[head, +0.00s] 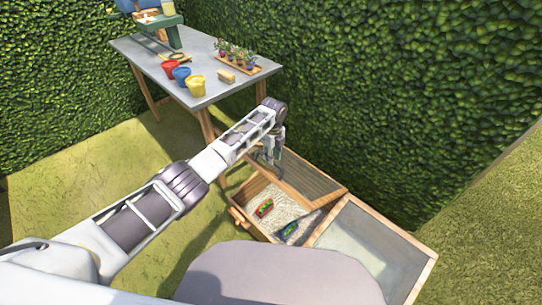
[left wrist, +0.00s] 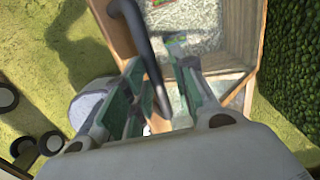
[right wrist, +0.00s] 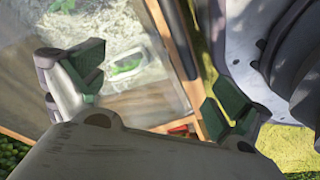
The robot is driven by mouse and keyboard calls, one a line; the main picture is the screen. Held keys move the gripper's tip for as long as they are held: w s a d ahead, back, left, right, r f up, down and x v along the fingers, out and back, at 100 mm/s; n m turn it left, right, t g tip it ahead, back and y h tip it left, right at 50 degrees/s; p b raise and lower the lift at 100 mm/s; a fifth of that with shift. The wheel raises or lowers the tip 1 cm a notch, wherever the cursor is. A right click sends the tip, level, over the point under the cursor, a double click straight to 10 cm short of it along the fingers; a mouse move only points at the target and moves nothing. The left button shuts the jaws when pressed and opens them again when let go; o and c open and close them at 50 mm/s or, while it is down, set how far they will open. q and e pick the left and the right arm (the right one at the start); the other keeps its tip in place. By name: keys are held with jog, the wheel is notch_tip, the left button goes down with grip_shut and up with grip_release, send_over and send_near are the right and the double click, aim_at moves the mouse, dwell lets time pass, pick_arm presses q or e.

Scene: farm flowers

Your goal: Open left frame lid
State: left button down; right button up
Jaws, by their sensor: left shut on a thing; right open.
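The wooden cold frame (head: 250,222) stands low on the grass, with a left and a right part. The left frame lid (head: 312,180), a wood-edged pane, is raised and tilted, and the pale-floored left part below it shows. My left gripper (head: 268,160) is at the lid's upper left edge. In the left wrist view, its fingers (left wrist: 160,98) are shut on a dark curved handle (left wrist: 138,35). The right frame lid (head: 365,243) lies shut. My right gripper (right wrist: 150,85) is open and empty above a glass pane (right wrist: 110,70); the head view does not show it.
A red packet (head: 264,208) and a green-and-dark item (head: 288,231) lie in the left part. A grey table (head: 200,62) behind holds red, blue and yellow pots and a plant tray (head: 240,60). A tall hedge (head: 400,90) stands close behind the frame.

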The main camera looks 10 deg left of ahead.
pick_arm(q)
jog(key=c, duration=1.6)
grip_release()
jog(key=shift+d+f, duration=0.45)
jog(key=shift+d, duration=0.05)
jog(key=shift+o, duration=0.8)
jog(key=shift+w+d+f, duration=0.1)
jog(key=shift+w+f, duration=0.05)
jog(key=shift+w+d+f, duration=0.2)
jog(key=shift+w, duration=0.2)
jog(key=shift+a+r, duration=0.35)
jog(key=shift+r, duration=0.15)
notch_tip(320, 180, up, 11)
jog(key=shift+r, duration=0.2)
jog(key=shift+d, duration=0.15)
